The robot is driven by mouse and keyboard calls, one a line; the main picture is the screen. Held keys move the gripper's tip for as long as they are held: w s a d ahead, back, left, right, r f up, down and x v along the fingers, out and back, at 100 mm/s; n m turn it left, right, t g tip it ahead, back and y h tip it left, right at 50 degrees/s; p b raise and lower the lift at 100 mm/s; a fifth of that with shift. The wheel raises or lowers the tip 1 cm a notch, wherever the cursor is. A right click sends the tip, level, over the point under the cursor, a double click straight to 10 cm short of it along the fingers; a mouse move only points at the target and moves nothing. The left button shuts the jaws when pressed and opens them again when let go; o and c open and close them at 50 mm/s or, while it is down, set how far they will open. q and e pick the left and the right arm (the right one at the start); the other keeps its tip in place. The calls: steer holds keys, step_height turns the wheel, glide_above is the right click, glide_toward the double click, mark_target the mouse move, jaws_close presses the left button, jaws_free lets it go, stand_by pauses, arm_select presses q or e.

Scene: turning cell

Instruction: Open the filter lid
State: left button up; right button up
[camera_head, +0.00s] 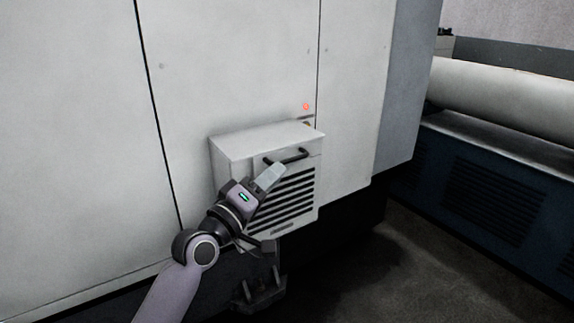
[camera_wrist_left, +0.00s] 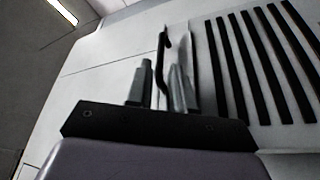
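The filter lid (camera_head: 232,160) is a light grey box front with dark louvre slots, low on the machine's pale panel. It appears closed. A black bar handle (camera_head: 292,155) sits near its top edge. My left gripper (camera_head: 273,170) is in front of the lid, its fingers reaching up to the handle and hiding part of the slots. In the left wrist view the fingers of the left gripper (camera_wrist_left: 161,68) are apart, with the handle (camera_wrist_left: 164,42) showing in line with the gap between them. Whether a finger touches it cannot be told. My right gripper is not in view.
A small orange-red light (camera_head: 306,106) glows on the panel above the lid. A dark bracket (camera_head: 258,288) stands below the box. A blue unit with a pale cylinder (camera_head: 500,98) stands at right. The floor (camera_head: 400,270) between is clear.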

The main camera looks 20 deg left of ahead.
mark_target(287, 161)
arm_select(q)
steer(key=shift+x, duration=2.7)
jaws_close()
